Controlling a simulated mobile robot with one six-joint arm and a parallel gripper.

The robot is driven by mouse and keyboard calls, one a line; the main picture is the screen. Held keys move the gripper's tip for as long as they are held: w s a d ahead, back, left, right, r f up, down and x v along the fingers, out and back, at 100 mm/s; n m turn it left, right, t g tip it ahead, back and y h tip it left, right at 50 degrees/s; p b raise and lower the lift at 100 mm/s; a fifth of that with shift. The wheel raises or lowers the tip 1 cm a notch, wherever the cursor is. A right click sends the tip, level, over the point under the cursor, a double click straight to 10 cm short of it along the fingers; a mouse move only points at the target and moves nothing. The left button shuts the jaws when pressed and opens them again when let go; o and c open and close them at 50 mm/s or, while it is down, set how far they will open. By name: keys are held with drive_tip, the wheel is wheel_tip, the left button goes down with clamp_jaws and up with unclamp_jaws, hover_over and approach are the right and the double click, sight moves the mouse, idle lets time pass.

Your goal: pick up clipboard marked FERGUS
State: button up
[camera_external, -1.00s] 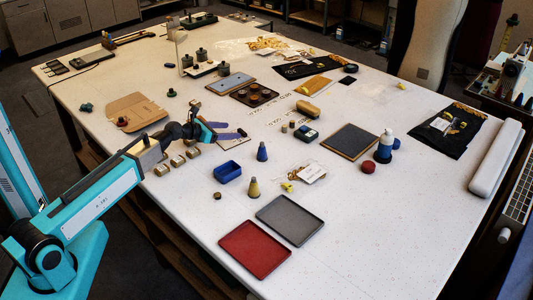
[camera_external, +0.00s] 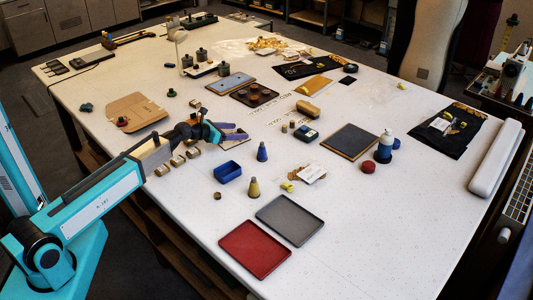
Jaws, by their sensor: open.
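No FERGUS marking is readable at this size, so I cannot tell for sure which flat item is the clipboard. A small flat tan board (camera_external: 237,143) lies at and partly under my gripper, mostly hidden by it. A larger brown board (camera_external: 137,108) with a dark round piece on it lies to the left. A blue-grey board (camera_external: 229,81) lies farther back. My gripper (camera_external: 236,131) is open, its purple fingers pointing right, low over the tan board. I cannot tell whether the fingers touch it.
Several small metallic blocks (camera_external: 178,160) lie under my wrist. A dark tray (camera_external: 254,94) with round pieces lies behind.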

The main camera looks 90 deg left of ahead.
drive_tip(key=shift+x, duration=1)
drive_tip(key=c, duration=1.1)
drive_tip(key=shift+c, duration=0.2)
